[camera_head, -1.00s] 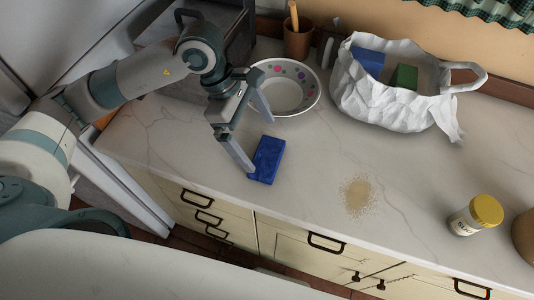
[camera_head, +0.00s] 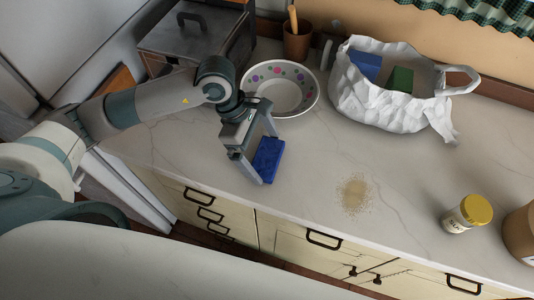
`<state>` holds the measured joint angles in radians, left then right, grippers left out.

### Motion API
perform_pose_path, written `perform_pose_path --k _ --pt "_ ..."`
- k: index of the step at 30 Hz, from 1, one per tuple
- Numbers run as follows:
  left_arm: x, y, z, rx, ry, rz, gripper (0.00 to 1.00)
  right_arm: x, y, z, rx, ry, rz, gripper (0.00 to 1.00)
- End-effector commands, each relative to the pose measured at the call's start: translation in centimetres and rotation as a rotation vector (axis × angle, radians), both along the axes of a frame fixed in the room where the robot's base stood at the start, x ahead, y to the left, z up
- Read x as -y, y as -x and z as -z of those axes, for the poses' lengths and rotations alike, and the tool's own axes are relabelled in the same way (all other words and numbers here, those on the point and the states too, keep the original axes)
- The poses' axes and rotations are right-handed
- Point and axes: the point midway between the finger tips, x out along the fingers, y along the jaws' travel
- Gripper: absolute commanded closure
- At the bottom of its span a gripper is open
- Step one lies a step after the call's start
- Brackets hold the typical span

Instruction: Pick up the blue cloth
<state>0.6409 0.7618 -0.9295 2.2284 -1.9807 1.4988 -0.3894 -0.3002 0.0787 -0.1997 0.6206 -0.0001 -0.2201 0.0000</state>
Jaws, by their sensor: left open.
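The blue cloth (camera_head: 268,158) is a small, dark blue folded rectangle lying on the pale marble counter, near its front edge. My left gripper (camera_head: 266,160) is open, with its two fingers pointing down at the cloth. One finger is at the cloth's near left side and the other is by its far end. I cannot tell whether either finger touches it. My right gripper is not in view.
A dotted bowl (camera_head: 306,109) stands just behind the gripper. A white bag (camera_head: 372,112) with a blue and a green box is at the back right. Tan crumbs (camera_head: 355,194) and a yellow-lidded jar (camera_head: 468,214) are to the right. A brown pot (camera_head: 297,46) stands at the back.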

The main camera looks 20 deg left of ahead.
Motion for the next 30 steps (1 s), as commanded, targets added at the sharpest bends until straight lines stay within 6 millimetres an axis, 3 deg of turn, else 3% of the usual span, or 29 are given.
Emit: perform_pose_path --k 17,21,30 --pt "0.21 -0.01 0.59 0.001 0.0 0.0 0.0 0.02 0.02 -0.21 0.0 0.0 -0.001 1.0" --pt "0.21 -0.02 0.58 0.001 0.0 0.0 0.28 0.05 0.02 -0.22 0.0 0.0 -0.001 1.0" --pt "0.19 -0.06 0.51 0.001 0.0 0.0 0.28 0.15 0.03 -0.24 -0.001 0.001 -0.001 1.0"
